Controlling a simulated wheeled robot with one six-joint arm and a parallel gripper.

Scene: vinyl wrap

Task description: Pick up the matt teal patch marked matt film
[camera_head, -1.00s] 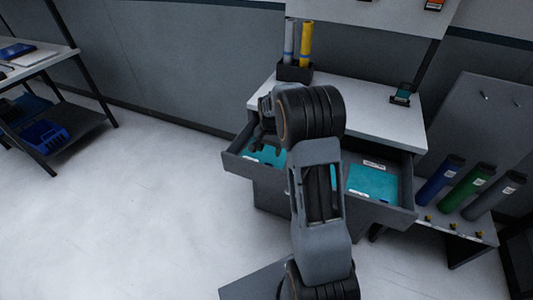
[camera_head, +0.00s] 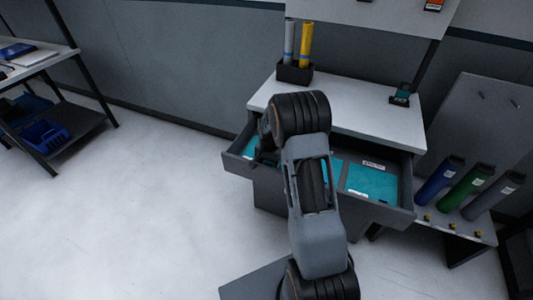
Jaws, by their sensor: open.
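An open grey drawer (camera_head: 393,213) under the white worktop holds flat teal patches. One teal patch (camera_head: 372,181) lies in its right part with small white labels. A sliver of teal (camera_head: 336,172) shows just right of my arm. More teal (camera_head: 246,151) shows in the left part, mostly covered by my arm and gripper. The labels are too small to read, so I cannot tell which patch is marked matt film. My gripper (camera_head: 264,161) is open, over the drawer's left part and partly hidden by my arm. I cannot tell whether it touches the teal there.
A black holder (camera_head: 295,72) with a grey and a yellow roll stands on the worktop (camera_head: 350,101). A small dark teal item (camera_head: 401,96) sits at its right. Blue, green and grey rolls (camera_head: 465,188) lean at the right. The floor at left is clear.

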